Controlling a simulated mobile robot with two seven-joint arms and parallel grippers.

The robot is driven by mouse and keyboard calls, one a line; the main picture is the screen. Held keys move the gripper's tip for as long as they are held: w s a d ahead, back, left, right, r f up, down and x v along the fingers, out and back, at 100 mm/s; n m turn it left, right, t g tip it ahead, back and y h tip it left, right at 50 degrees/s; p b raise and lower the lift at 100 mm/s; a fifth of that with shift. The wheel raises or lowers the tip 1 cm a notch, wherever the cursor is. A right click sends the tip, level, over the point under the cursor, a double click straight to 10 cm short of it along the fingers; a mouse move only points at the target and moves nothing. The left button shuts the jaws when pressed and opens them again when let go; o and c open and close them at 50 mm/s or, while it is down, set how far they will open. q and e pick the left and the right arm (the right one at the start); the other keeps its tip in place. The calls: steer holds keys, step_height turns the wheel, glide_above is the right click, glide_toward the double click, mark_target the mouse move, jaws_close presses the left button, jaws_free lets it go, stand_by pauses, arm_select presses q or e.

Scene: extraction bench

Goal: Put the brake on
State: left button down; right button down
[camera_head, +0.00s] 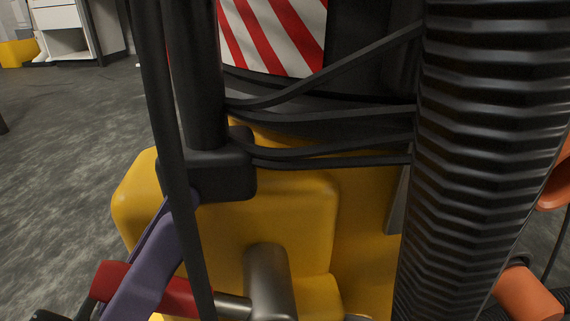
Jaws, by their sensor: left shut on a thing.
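A lever with a red grip (165,290) shows at the bottom left, lying nearly level. A thin metal rod joins it to a grey cylinder (270,282) on the front of a yellow machine body (250,225). My left gripper (130,287) is at the lower left. Its purple part crosses in front of the red grip and it appears shut on it. A dark vertical pole and the bottom picture edge hide part of the grip and gripper. My right gripper cannot be made out.
A thick black ribbed hose (485,150) fills the right side. Black cables (330,115) run across above the yellow body. A black post with a block (207,172) stands close above the lever. Grey floor (60,175) is open at left; a white cabinet (65,28) stands far back.

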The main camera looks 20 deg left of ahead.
arm_select(q)
steer(key=shift+f, duration=0.2)
steer(key=c, duration=0.6)
jaws_free()
steer(key=shift+r, duration=0.1)
